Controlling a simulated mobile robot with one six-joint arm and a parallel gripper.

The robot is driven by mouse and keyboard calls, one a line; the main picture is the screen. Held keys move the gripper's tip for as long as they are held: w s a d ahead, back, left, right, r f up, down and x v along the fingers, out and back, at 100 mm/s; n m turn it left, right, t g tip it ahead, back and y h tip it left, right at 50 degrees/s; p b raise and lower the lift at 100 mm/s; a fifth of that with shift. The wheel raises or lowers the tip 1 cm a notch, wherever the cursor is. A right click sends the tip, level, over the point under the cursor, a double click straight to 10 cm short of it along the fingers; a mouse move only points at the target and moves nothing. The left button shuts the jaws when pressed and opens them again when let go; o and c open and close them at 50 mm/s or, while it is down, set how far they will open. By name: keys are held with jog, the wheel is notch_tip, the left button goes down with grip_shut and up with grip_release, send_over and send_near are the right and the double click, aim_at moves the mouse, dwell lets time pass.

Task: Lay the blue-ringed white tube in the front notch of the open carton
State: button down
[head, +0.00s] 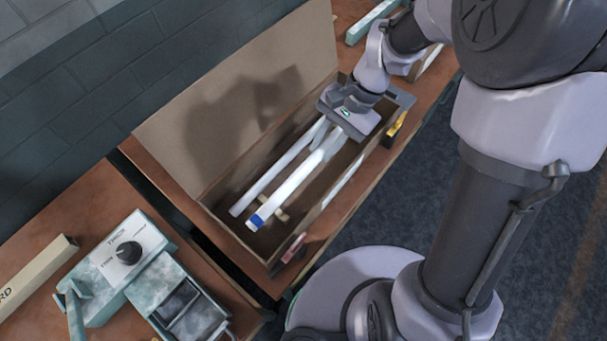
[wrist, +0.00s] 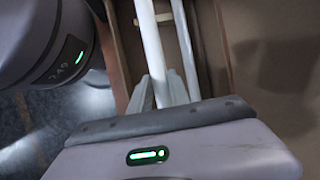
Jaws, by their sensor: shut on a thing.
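The blue-ringed white tube (head: 290,189) is inside the open carton (head: 313,220), with its blue ring near the lower left end. My gripper (head: 326,133) reaches into the carton's far end and is shut on this tube. In the wrist view my gripper's fingers (wrist: 158,88) stand either side of the white tube (wrist: 151,40). A second white tube (head: 262,185) lies beside it, nearer the raised lid. A tan notched support (head: 282,214) shows by the blue-ringed end. I cannot tell whether the held tube touches its notch.
The carton's tall lid (head: 230,100) stands up along the wall side. A yellow item (head: 394,131) is by the front edge near my gripper. A grey-green device with a black knob (head: 128,253) stands at lower left, near a long cream box (head: 36,272).

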jog(key=f+b, duration=0.2)
jog(key=f, duration=0.2)
jog(key=f+b, duration=0.1)
jog(key=f, duration=0.4)
jog(key=shift+w+d+f+b, duration=0.1)
jog(key=shift+w+d+b, duration=0.1)
jog(key=shift+b, duration=0.15)
jog(key=c, duration=1.2)
grip_release()
jog(key=shift+c, duration=0.2)
jog(key=shift+r, duration=0.3)
jog(key=p+v, duration=0.5)
jog(key=v, duration=0.6)
jog(key=s+d+r+n+t+h, duration=0.2)
jog(key=s+r+t, duration=0.6)
jog(key=s+r, duration=0.5)
notch_tip(320, 180, up, 3)
jog(key=shift+s+d+r+n, duration=0.1)
jog(key=shift+s+d+n, duration=0.2)
jog(key=shift+n, duration=0.1)
